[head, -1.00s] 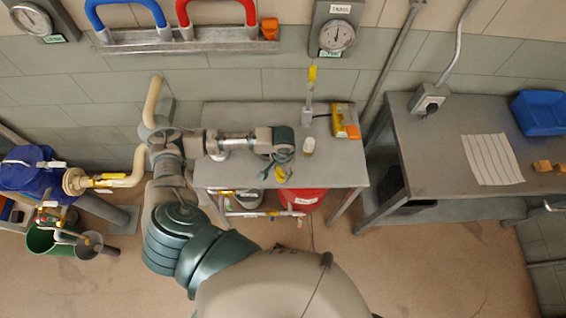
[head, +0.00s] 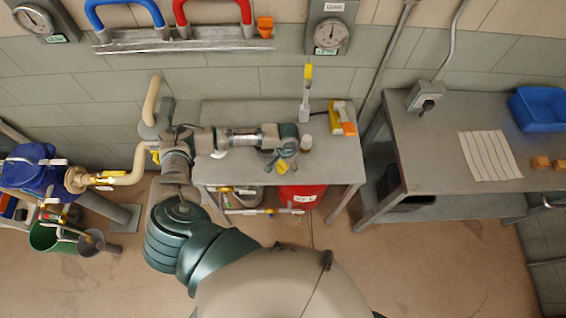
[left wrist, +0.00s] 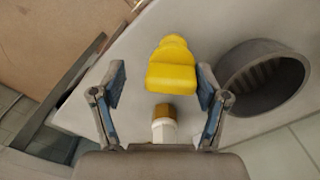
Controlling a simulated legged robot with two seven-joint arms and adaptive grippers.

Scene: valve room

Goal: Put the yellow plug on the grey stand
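The yellow plug (left wrist: 172,68) is on the grey table, between and just beyond the fingertips of my left gripper (left wrist: 160,75) in the left wrist view. My left gripper is open, with a clear gap on the plug's left side and a small one on its right. In the head view my left gripper (head: 281,166) is low over the table's front part, with the yellow plug partly hidden by its fingers. A round, hollow grey piece, apparently the grey stand (left wrist: 262,98), is to the right in the left wrist view. My arm mostly hides it in the head view. My right gripper is not in view.
A small white bottle with a brown cap (left wrist: 163,122) stands close to my left gripper. A yellow tool (head: 341,117) and a white upright piece with a yellow top (head: 305,100) are at the table's back. The table's right front (head: 340,170) is clear.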

